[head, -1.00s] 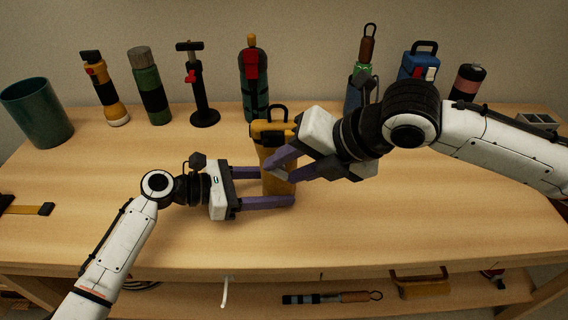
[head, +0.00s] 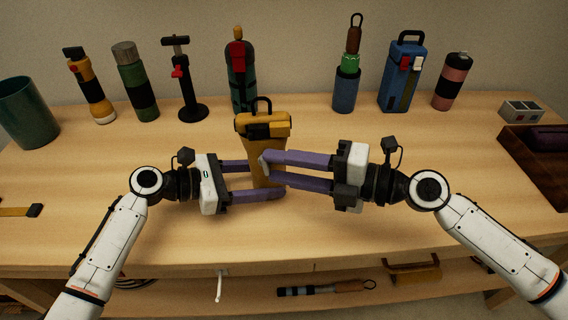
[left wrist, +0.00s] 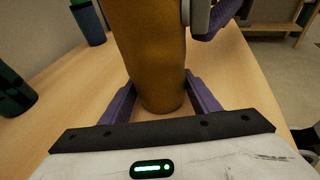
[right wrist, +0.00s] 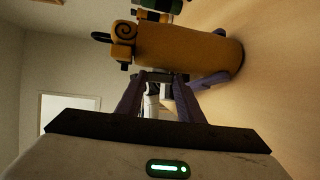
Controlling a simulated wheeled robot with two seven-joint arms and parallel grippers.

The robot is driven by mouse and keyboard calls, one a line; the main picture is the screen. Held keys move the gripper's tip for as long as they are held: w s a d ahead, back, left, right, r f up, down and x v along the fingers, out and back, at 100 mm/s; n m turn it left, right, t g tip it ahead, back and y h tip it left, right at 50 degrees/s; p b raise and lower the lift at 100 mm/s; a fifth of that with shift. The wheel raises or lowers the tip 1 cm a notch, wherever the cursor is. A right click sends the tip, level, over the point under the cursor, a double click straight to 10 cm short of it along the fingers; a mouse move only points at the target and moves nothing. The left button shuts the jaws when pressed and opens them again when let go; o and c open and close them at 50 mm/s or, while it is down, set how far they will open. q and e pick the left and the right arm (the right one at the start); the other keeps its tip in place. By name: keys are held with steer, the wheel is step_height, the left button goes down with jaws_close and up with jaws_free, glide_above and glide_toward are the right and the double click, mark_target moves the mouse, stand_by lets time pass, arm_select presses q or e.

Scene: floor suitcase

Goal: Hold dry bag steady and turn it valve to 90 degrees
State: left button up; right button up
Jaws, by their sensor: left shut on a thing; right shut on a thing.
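The yellow dry bag (head: 265,148) stands upright near the middle of the table, with a dark strap and black loop handle at its top. My left gripper (head: 268,180) is shut on its lower body, one finger on each side; the left wrist view also shows the bag (left wrist: 147,55) between the fingers. A small pale grey valve (head: 263,166) sticks out of the bag's side. My right gripper (head: 270,168) is shut on this valve from the right. The valve (right wrist: 152,103) also shows between the right fingertips in the right wrist view. Its exact angle is hard to tell.
Behind stand a yellow flashlight (head: 90,88), a green bottle (head: 133,80), a black pump (head: 185,90), a dark green cylinder (head: 240,78), a blue holder (head: 346,92), a blue case (head: 401,75) and a pink bottle (head: 450,82).

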steer(key=shift+s+f+t+y, duration=0.1)
steer(key=shift+t+y, duration=0.2)
steer(key=shift+y, duration=0.2)
steer(key=shift+d+f+m+y, duration=0.15)
steer(key=shift+d+m+y, duration=0.05)
steer(key=shift+m+y, duration=0.1)
steer(key=o, duration=1.1)
steer(key=shift+c, duration=0.2)
steer(key=shift+d, duration=0.1)
steer(key=v, duration=1.2)
arm_select(q)
steer(key=o, duration=0.9)
